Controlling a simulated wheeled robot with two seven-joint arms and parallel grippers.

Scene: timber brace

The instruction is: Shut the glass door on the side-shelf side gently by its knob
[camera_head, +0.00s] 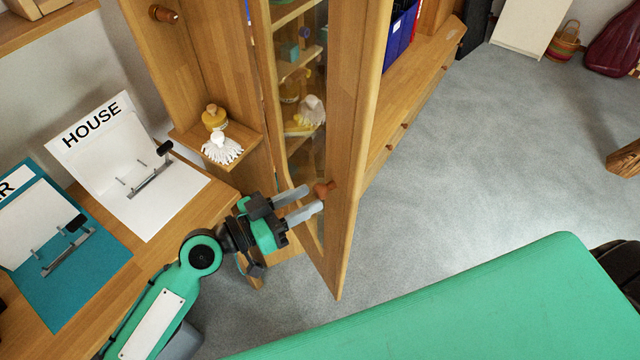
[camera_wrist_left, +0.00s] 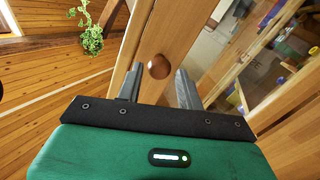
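The glass door (camera_head: 345,150) of the tall wooden cabinet stands open, its wooden frame edge jutting toward me. Its round brown knob (camera_head: 323,189) sits on the frame. My left gripper (camera_head: 315,197) is open, its two grey fingers pointing at the knob. In the left wrist view, the knob (camera_wrist_left: 159,67) shows between the fingertips of the left gripper (camera_wrist_left: 160,72), with gaps on both sides. I cannot tell how deep it sits between them. The side shelf (camera_head: 252,146) is left of the door. My right gripper is not in view.
A wooden table (camera_head: 185,238) with a HOUSE board (camera_head: 120,165) and a teal board (camera_head: 95,285) is at left. Grey floor (camera_head: 480,150) lies clear right of the door.

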